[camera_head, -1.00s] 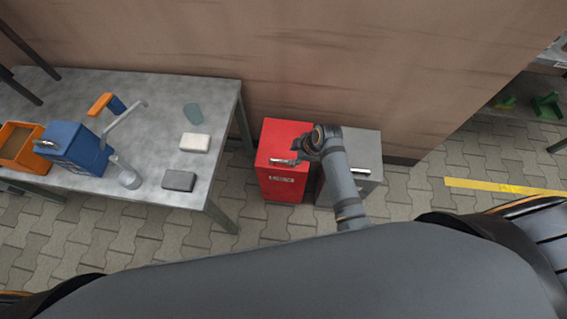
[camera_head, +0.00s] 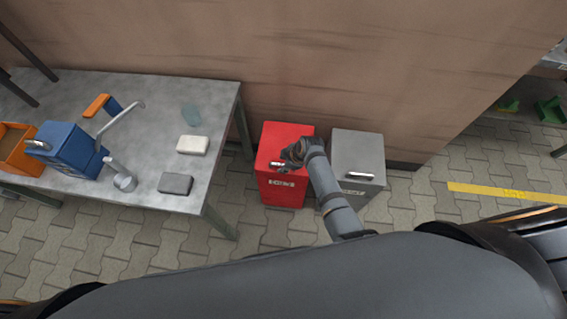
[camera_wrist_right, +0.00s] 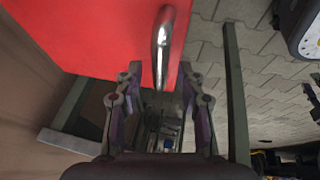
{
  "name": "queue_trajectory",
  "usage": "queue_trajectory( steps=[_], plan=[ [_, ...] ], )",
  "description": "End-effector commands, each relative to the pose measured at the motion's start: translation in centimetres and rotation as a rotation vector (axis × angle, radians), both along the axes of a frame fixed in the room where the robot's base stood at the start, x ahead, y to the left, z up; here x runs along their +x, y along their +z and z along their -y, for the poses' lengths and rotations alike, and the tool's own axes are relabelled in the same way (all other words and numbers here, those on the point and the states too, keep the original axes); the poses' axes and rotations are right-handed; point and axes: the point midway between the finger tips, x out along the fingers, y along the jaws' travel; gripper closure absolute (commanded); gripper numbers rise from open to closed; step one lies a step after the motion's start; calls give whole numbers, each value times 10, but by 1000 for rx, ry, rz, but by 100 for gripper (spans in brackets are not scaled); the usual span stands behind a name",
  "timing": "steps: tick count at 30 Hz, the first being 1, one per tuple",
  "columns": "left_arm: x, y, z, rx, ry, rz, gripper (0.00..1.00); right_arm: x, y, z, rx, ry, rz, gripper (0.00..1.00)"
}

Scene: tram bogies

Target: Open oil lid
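A red bin (camera_head: 290,134) with a metal lid handle and a label too small to read stands against the wall. A grey bin (camera_head: 355,150) with a similar handle stands to its right. My right gripper (camera_head: 289,154) is over the front part of the red lid. In the right wrist view, its two fingers (camera_wrist_right: 161,68) are apart. The shiny handle (camera_wrist_right: 164,40) of the red lid (camera_wrist_right: 90,35) lies between the fingertips in the picture; I cannot tell whether they touch it. The red lid looks closed. My left gripper is not in view.
A grey table (camera_head: 150,95) on the left holds a blue container (camera_head: 66,147), an orange bin (camera_head: 14,152), a white block (camera_head: 193,145) and a dark grey block (camera_head: 176,183). The wall is close behind the bins. Paved floor is free on the right.

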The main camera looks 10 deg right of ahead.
Motion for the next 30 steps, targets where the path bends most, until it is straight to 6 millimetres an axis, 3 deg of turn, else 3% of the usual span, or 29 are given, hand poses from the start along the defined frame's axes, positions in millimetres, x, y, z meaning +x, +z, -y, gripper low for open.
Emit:
queue_trajectory(
  steps=[2,11,23,30],
  plan=[
    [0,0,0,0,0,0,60,0,0,0,0,0,0,61],
    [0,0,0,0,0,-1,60,0,0,0,0,0,0,100],
    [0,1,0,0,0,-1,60,0,1,1,0,0,-3,100],
    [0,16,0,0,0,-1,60,6,21,3,19,0,-65,100]
  ],
)
